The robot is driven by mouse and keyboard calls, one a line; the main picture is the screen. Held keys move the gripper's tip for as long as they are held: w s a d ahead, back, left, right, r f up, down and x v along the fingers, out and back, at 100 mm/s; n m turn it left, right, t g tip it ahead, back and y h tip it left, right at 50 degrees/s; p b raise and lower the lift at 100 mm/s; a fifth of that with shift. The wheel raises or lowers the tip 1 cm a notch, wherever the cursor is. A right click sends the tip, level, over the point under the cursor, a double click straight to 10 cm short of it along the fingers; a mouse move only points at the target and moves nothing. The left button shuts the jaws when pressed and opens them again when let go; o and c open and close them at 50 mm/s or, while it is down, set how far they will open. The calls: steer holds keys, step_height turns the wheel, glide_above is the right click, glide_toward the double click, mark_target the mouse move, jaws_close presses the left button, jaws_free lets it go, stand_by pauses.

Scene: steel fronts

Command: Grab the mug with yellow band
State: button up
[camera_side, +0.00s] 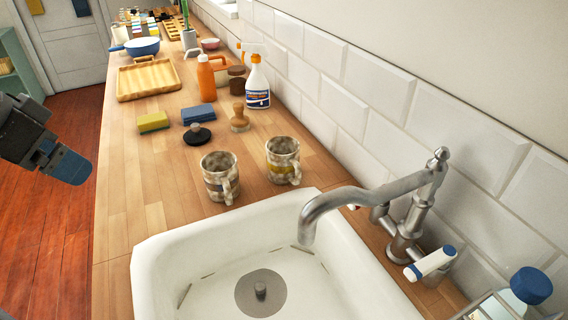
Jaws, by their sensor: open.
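The mug with the yellow band (283,161) stands upright on the wooden counter, just behind the sink and near the tiled wall. It is speckled, with a yellowish band low on its side. A similar speckled mug (220,178) with a grey band stands to its left, its handle on the right side. My gripper (72,167) is at the left edge of the view, out over the floor beside the counter. It is open and empty, well apart from both mugs.
A white sink (150,262) with a metal faucet (330,205) lies in front of the mugs. Behind them are a black stopper (197,135), a wooden brush (239,119), a spray bottle (257,88), a yellow sponge (153,122) and a blue sponge (198,115). The counter's left front is clear.

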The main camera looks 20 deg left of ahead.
steer(key=w+d+r+m+h, duration=0.1)
steer(key=w+d, duration=0.1)
steer(key=w, duration=0.3)
steer(key=w+d+r+m, duration=0.2)
steer(key=w, duration=0.4)
steer(key=m+g+h, duration=0.2)
steer(key=m+h, duration=0.2)
steer(key=m, duration=0.2)
glide_above(281, 141)
steer(key=s+a, duration=0.2)
steer(key=s, duration=0.3)
steer(key=f, duration=1.4)
steer(key=shift+d, duration=0.25)
steer(key=shift+y, duration=0.3)
steer(key=shift+x, duration=2.95)
steer(key=shift+d, duration=0.1)
steer(key=c, duration=1)
steer(key=shift+r, duration=0.1)
steer(key=shift+c, duration=0.8)
